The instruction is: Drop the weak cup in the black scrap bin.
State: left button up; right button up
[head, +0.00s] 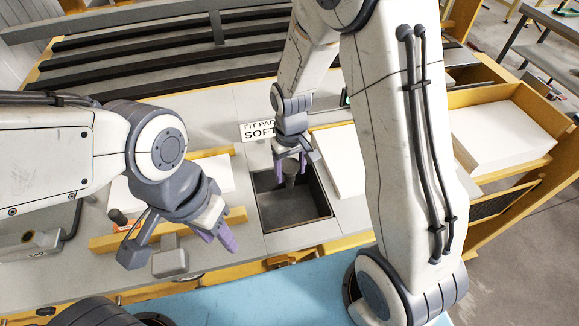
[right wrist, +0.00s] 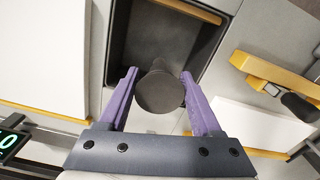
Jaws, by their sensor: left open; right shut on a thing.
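The weak cup is a dark grey round piece (right wrist: 160,92) held between the purple fingers of my right gripper (right wrist: 160,100). In the head view the cup (head: 291,180) hangs below the right gripper (head: 290,160), over the black scrap bin (head: 295,222). The bin is a dark square well set in the bench; its inside also shows beyond the cup in the right wrist view (right wrist: 165,45). I cannot tell the cup's exact height over it. My left gripper (head: 222,238) is open and empty, to the left of the bin.
A sign reading "FIT PAD SOFT" (head: 257,131) stands behind the bin. White sheets lie left and right of it, with a large stack (head: 500,138) in a yellow-edged tray at right. Another dark cylinder (head: 117,217) and a grey block (head: 169,258) are at left.

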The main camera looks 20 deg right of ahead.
aim_at(290, 187)
notch_tip(290, 187, down, 9)
jog(key=b, duration=0.6)
jog(key=shift+r, duration=0.1)
jog(key=o, duration=1.4)
jog(key=shift+o, duration=0.2)
jog(key=shift+r, duration=0.15)
notch_tip(290, 187, up, 10)
jog(key=shift+r+b, duration=0.15)
jog(key=shift+b, duration=0.85)
